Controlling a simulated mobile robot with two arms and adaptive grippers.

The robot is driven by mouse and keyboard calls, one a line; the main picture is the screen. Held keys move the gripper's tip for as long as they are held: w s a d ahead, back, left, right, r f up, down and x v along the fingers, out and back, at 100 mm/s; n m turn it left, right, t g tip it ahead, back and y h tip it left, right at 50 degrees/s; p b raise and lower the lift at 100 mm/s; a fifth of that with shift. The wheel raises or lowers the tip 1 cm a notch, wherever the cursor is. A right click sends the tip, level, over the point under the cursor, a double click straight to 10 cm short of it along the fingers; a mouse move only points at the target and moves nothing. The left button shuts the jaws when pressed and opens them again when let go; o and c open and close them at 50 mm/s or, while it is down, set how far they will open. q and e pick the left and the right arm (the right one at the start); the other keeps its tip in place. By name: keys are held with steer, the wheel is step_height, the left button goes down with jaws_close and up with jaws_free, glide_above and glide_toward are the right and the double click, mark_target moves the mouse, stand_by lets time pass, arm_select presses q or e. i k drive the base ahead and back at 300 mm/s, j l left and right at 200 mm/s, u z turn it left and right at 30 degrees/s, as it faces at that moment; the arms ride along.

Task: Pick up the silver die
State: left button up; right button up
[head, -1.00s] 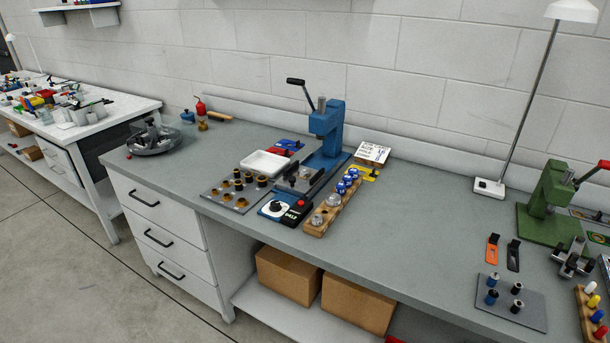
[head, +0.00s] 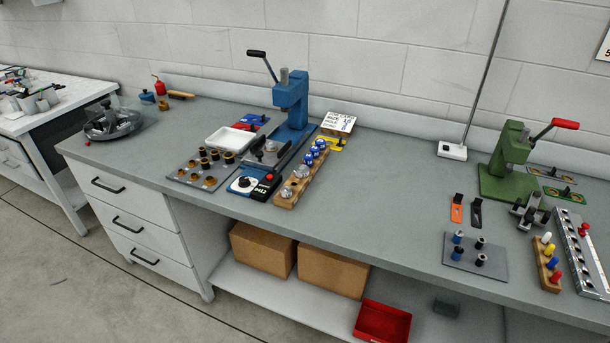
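A wooden rack (head: 283,203) stands on the grey bench just right of the blue press. Silver round pieces, one nearer (head: 287,193) and one farther (head: 301,171), sit in its front half. Blue dies with pale marks (head: 314,153) fill its back half. Which silver piece is the silver die, I cannot tell. The blue press (head: 292,100) has its lever raised, and a silver metal part (head: 270,150) lies at its base. Neither of my grippers is in view.
A white tray (head: 231,139) and a plate of brass-and-black parts (head: 184,177) lie left of the press. A control box (head: 242,184) sits in front. A green press (head: 510,165) stands to the right. Bare bench (head: 390,195) lies between the presses.

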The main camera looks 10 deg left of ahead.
mark_target(271, 146)
steer(key=j+z, duration=0.3)
steer(key=j, duration=0.5)
steer(key=j+z, duration=0.25)
steer(key=j, duration=0.5)
steer(key=i+j, duration=0.05)
